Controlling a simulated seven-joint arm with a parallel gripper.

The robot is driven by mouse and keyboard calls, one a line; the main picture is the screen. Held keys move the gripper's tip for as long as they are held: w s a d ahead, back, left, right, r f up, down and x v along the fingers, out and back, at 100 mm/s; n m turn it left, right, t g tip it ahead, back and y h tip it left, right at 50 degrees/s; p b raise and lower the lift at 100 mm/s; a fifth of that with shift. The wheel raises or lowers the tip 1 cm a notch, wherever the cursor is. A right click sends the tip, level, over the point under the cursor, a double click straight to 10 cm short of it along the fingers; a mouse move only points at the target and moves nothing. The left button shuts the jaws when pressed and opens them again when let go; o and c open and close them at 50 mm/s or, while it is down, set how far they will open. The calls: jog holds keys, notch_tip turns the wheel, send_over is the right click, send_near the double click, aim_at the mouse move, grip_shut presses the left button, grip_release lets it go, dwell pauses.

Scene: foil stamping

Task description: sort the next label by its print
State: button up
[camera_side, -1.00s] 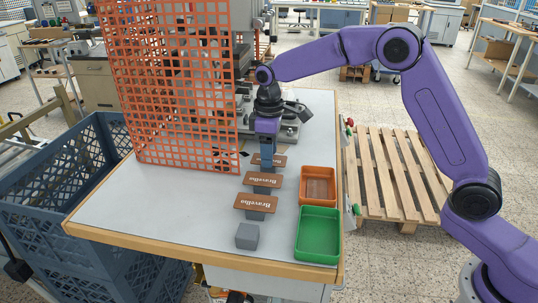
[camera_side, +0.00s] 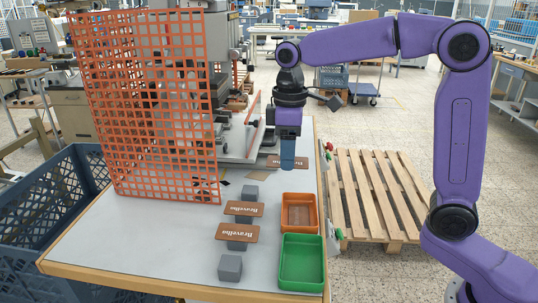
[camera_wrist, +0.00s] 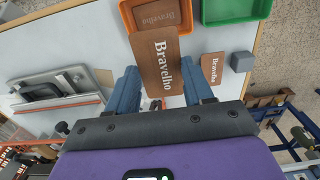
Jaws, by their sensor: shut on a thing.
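My gripper (camera_side: 287,166) is shut on a brown label (camera_side: 272,161), held level above the table behind the trays. The wrist view shows the held label (camera_wrist: 157,60) between the fingers, with white print that reads "Bravelho". In the side view, two more printed brown labels (camera_side: 244,208) (camera_side: 236,232) lie on grey blocks. Their small print is hard to read there. The orange tray (camera_side: 316,213) stands behind the green tray (camera_side: 324,273). In the wrist view a printed brown label (camera_wrist: 158,12) lies in the orange tray; the visible part of the green tray (camera_wrist: 235,8) is bare.
Two grey blocks (camera_side: 250,192) (camera_side: 230,267) are bare. An orange mesh guard (camera_side: 150,110) stands left of my gripper, and a grey press (camera_side: 230,130) stands behind it. Small flat scraps (camera_side: 222,182) lie near the guard. A blue crate (camera_side: 60,215) stands left of the table.

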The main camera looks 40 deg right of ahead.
aim_at(299, 166)
jog(key=s, duration=0.1)
jog(key=s+r, duration=0.1)
jog(key=shift+s+d, duration=0.3)
jog(key=shift+s, duration=0.2)
jog(key=s+a+f+n, duration=0.6)
jog(key=s+a+n, duration=0.3)
jog(key=n, duration=0.9)
jog(key=shift+s+d+f, duration=0.15)
jog(key=shift+s+f, duration=0.05)
jog(key=shift+f, duration=0.7)
jog(key=shift+s+d+f, duration=0.2)
jog(key=shift+f, duration=0.7)
jog(key=shift+s+d+f, duration=0.15)
jog(key=shift+s+f, duration=0.05)
jog(key=shift+f, duration=0.7)
jog(key=o, duration=1.1)
jog(key=shift+c, duration=0.2)
